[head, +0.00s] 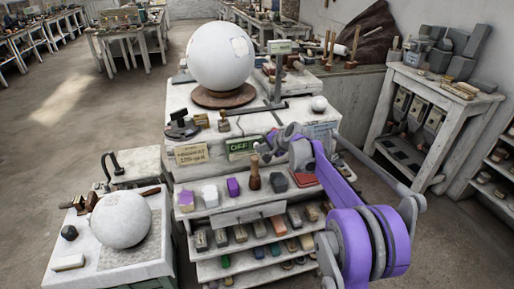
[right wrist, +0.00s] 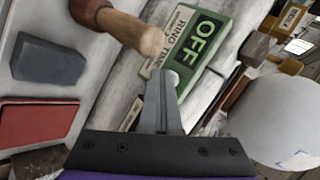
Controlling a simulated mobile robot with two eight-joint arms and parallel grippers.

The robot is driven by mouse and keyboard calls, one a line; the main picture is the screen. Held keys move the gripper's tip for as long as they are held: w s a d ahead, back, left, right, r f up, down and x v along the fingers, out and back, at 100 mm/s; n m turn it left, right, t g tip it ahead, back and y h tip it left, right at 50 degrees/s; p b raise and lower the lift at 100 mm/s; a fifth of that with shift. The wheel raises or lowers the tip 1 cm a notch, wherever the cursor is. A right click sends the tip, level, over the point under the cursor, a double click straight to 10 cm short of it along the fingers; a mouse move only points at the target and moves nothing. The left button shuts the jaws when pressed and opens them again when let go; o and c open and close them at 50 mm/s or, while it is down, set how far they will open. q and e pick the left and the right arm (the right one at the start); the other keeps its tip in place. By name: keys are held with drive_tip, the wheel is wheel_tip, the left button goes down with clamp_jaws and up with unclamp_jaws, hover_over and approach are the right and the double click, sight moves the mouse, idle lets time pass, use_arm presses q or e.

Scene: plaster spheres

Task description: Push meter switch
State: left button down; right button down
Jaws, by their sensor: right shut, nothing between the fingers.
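A green OFF plate (head: 242,148) is on the front face of the plaster-covered bench, below the large white sphere. In the right wrist view the OFF plate (right wrist: 203,40) has a pale lettered strip beside it. I cannot make out a separate switch lever. My right gripper (head: 264,152) is just right of the OFF plate in the head view. In the right wrist view the right gripper (right wrist: 162,82) is shut and empty, its tips close to the plate's edge; I cannot tell whether they touch. My left gripper is not in view.
A wooden-handled tool (head: 254,174) stands below the plate; its handle (right wrist: 125,28) passes close by my fingers. Grey block (right wrist: 45,60) and red block (right wrist: 38,124) lie on the shelf. A large sphere (head: 221,56) sits above on a round brown base (head: 224,96).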

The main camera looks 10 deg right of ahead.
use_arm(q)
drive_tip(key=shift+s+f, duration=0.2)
use_arm(e)
drive_tip(key=shift+s, duration=0.7)
drive_tip(key=shift+s, duration=0.1)
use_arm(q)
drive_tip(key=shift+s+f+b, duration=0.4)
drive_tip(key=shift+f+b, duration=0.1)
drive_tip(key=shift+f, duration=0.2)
use_arm(e)
drive_tip(key=s, duration=0.4)
drive_tip(key=shift+s+d, duration=0.1)
drive_tip(key=shift+s, duration=0.3)
